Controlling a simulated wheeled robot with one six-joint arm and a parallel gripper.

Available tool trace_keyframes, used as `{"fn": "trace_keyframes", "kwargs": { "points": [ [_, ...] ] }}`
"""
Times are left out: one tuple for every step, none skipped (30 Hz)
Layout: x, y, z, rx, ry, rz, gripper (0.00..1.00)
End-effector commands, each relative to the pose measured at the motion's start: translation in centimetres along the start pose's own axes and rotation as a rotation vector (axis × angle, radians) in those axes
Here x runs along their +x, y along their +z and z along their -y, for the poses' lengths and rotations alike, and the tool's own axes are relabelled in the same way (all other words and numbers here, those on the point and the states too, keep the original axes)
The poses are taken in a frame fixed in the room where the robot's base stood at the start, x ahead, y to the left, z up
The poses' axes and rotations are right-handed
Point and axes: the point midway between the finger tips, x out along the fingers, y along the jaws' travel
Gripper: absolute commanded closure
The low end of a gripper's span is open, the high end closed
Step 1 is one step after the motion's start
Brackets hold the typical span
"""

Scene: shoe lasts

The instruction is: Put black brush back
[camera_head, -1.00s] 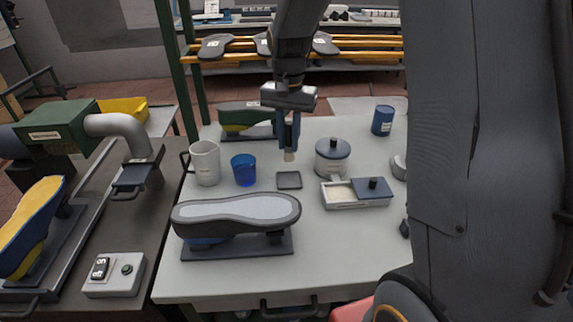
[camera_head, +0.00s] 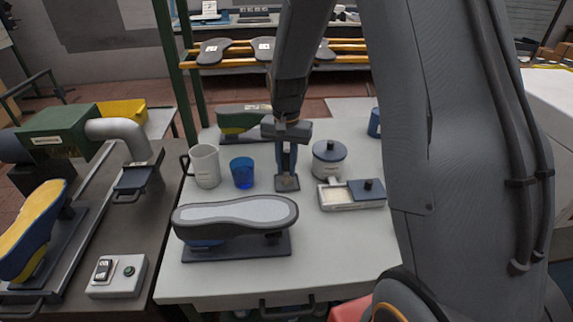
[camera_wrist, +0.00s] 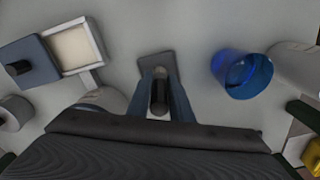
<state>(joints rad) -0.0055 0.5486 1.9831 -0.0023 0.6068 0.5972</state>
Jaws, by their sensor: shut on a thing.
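My gripper (camera_head: 287,160) points down over the table and is shut on the black brush. In the wrist view the brush's dark handle (camera_wrist: 159,92) shows between the two fingers. In the head view the fingers mostly hide the brush. Its lower end is over a small dark square pad (camera_head: 287,185). The pad also shows in the wrist view (camera_wrist: 157,64), just beyond the fingers. I cannot tell whether the brush touches the pad.
A blue cup (camera_head: 242,173) and white mug (camera_head: 205,166) stand left of the gripper. A lidded pot (camera_head: 329,160) and white box (camera_head: 335,197) with a blue lid stand right. A shoe on a stand (camera_head: 235,216) is in front. Table at front right is clear.

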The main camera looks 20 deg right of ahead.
Motion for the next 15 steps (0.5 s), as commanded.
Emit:
{"fn": "trace_keyframes", "kwargs": {
  "points": [
    [0.11, 0.01, -0.01, 0.0, 0.0, 0.0, 0.77],
    [0.08, 0.01, -0.01, 0.0, 0.0, 0.0, 0.72],
    [0.07, 0.01, -0.01, 0.0, 0.0, 0.0, 0.66],
    [0.06, 0.01, -0.01, 0.0, 0.0, 0.0, 0.62],
    [0.06, 0.01, -0.01, 0.0, 0.0, 0.0, 0.62],
    [0.06, 0.01, -0.01, 0.0, 0.0, 0.0, 0.62],
    [0.06, 0.01, -0.01, 0.0, 0.0, 0.0, 0.62],
    [0.06, 0.01, -0.01, 0.0, 0.0, 0.0, 0.62],
    [0.06, 0.01, -0.01, 0.0, 0.0, 0.0, 0.62],
    [0.06, 0.0, -0.01, 0.0, 0.0, 0.0, 0.62],
    [0.06, 0.01, -0.01, 0.0, 0.0, 0.0, 0.62],
    [0.02, 0.01, -0.01, 0.0, 0.0, 0.0, 0.62],
    [-0.05, 0.0, -0.01, 0.0, 0.0, 0.0, 0.62],
    [-0.17, 0.0, -0.01, 0.0, 0.0, 0.0, 0.62],
    [-0.38, -0.03, 0.01, 0.0, -0.001, -0.001, 0.62]
  ]
}}
